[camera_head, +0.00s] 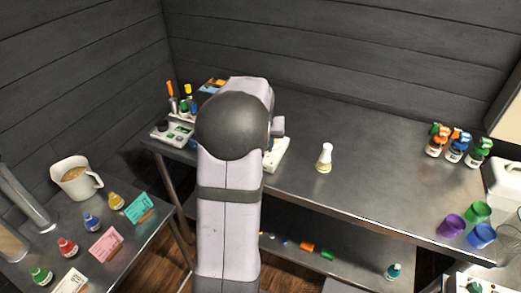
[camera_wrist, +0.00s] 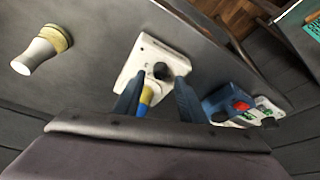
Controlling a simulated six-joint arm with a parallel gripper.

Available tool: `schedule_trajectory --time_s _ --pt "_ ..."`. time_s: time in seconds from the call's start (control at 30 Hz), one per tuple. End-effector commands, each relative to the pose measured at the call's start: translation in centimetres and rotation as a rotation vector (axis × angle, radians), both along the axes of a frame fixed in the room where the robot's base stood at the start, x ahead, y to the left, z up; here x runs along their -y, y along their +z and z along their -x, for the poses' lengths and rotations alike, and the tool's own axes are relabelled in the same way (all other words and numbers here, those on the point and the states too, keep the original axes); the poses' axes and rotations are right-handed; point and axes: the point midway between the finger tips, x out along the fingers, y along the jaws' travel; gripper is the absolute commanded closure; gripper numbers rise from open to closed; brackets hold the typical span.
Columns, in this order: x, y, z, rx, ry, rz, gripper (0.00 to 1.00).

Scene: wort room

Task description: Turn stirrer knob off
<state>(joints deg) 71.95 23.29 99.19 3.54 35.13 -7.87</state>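A white stirrer plate (camera_wrist: 135,62) lies on the bench ahead of my gripper in the wrist view, with a dark knob (camera_wrist: 161,70) on top. In the head view, part of the stirrer plate (camera_head: 279,150) shows just right of my arm, and its knob is hidden. My gripper (camera_wrist: 159,80) has its two dark fingers spread apart, with the knob showing near the gap by their tips. A yellow and blue piece (camera_wrist: 146,97) shows between the fingers; I cannot tell whether it is touched. My fingers are hidden in the head view.
A flask (camera_head: 324,158) with a yellowish base stands right of the stirrer; it also shows in the wrist view (camera_wrist: 42,48). A blue device with a red button (camera_wrist: 238,104) lies at right in the wrist view.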

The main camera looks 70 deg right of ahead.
Motion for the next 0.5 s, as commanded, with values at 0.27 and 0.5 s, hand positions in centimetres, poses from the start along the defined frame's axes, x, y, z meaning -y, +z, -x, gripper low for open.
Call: schedule_trajectory --time_s 0.27,0.5 --pt "-1.2 3.2 0.5 0.001 0.0 0.002 0.63" --pt "-1.6 4.1 0.7 0.0 -0.001 0.0 0.63"
